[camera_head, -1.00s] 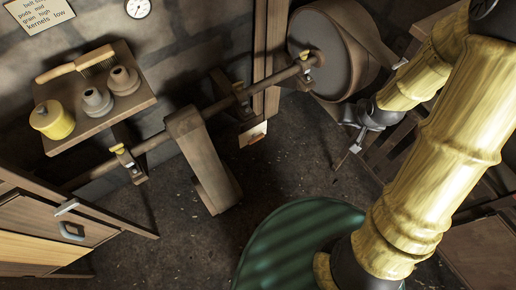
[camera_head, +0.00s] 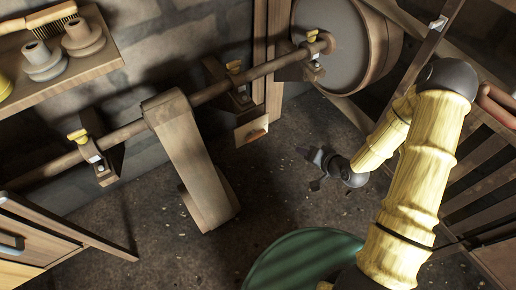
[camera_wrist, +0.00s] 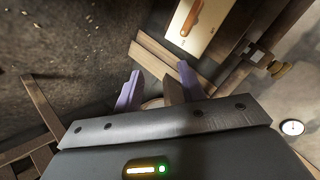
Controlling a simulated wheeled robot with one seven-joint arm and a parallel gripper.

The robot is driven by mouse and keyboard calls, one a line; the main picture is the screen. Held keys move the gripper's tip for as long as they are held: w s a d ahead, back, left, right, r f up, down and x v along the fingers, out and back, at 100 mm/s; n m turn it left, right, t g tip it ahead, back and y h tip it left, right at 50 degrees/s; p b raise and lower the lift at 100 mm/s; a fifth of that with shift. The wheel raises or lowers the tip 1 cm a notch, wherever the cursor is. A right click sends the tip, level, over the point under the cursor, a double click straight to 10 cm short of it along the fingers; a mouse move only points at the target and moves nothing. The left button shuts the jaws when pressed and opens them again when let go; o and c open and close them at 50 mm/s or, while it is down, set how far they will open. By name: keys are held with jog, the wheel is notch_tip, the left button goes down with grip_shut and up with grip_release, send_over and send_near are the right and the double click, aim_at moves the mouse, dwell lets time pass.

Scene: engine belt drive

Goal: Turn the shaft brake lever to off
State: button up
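The lever is an orange-red handle (camera_head: 257,135) on a pale plate (camera_head: 243,132), low beside the wooden post under the shaft. In the wrist view the orange handle (camera_wrist: 191,17) lies along its cream plate (camera_wrist: 207,28) at the top, beyond the fingers. My gripper (camera_head: 309,168) is to the right of the lever in the head view, apart from it. In the wrist view its two purple-tipped fingers (camera_wrist: 160,87) are spread with a gap between them, and it holds nothing. Any marks on the plate are too small to read.
The long shaft (camera_head: 210,93) runs along the wall through several brackets to a big drum (camera_head: 328,45). A green round surface (camera_head: 305,262) is at the bottom. Slatted wooden frames stand at right. Floor between gripper and lever looks clear.

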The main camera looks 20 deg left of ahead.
aim_at(257, 138)
jog(key=s+a+f+m+t+y+b, duration=0.3)
jog(key=a+f+m+t+y+b, duration=0.2)
jog(key=f, duration=0.4)
jog(key=a+m+b, duration=0.1)
jog(key=m, duration=0.1)
jog(key=shift+s+m, duration=0.3)
jog(key=shift+s, duration=0.1)
jog(key=shift+a+y, duration=0.1)
jog(key=shift+y, duration=0.2)
jog(key=b+x, duration=0.4)
jog(key=x, duration=1.2)
jog(key=shift+w+a+b, duration=0.1)
jog(key=shift+w+b, duration=0.1)
jog(key=shift+b, duration=0.1)
jog(key=shift+w+a, duration=0.35)
jog(key=shift+a, duration=0.05)
jog(key=shift+c, duration=0.2)
